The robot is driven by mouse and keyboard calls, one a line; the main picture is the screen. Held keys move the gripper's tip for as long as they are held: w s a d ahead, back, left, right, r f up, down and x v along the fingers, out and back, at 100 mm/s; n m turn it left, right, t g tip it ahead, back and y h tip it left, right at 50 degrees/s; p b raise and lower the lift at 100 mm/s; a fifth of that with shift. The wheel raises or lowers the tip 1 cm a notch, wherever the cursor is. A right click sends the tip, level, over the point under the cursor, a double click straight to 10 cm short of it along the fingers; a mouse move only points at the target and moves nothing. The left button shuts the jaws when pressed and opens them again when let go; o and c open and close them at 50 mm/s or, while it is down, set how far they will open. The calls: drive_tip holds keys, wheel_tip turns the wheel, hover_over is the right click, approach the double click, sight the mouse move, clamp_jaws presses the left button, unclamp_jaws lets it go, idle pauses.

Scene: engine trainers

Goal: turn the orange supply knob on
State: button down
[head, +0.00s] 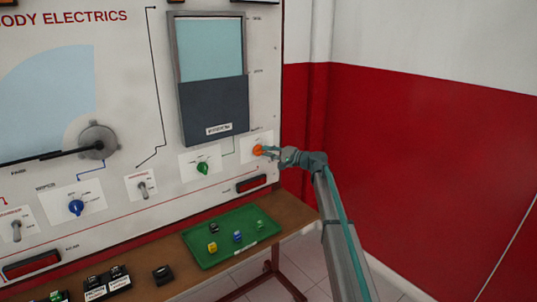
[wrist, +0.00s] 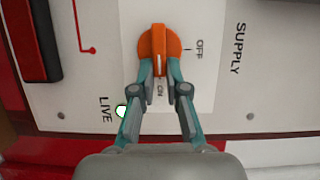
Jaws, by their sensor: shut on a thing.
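The orange supply knob (head: 258,150) is on a white plate at the right end of the upright panel. In the wrist view the knob (wrist: 158,45) has its raised bar running up and down the picture, its lower end toward the ON mark (wrist: 161,90). The OFF mark (wrist: 200,48) is to the right of the knob. My gripper (wrist: 160,70) is shut on the lower part of the bar, one teal finger on each side. My gripper also shows at the knob in the head view (head: 272,151).
A green knob (head: 202,168) and a blue knob (head: 76,207) are further left on the panel. A dark red-faced part (head: 251,184) sits below the orange knob. A green tray (head: 230,238) with several small coloured pieces lies on the brown bench (head: 170,222). A red-and-white wall is at right.

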drive_tip(key=shift+m, duration=0.3)
drive_tip(key=c, duration=1.2)
unclamp_jaws()
drive_tip(key=v, duration=1.2)
drive_tip(key=shift+f, duration=0.2)
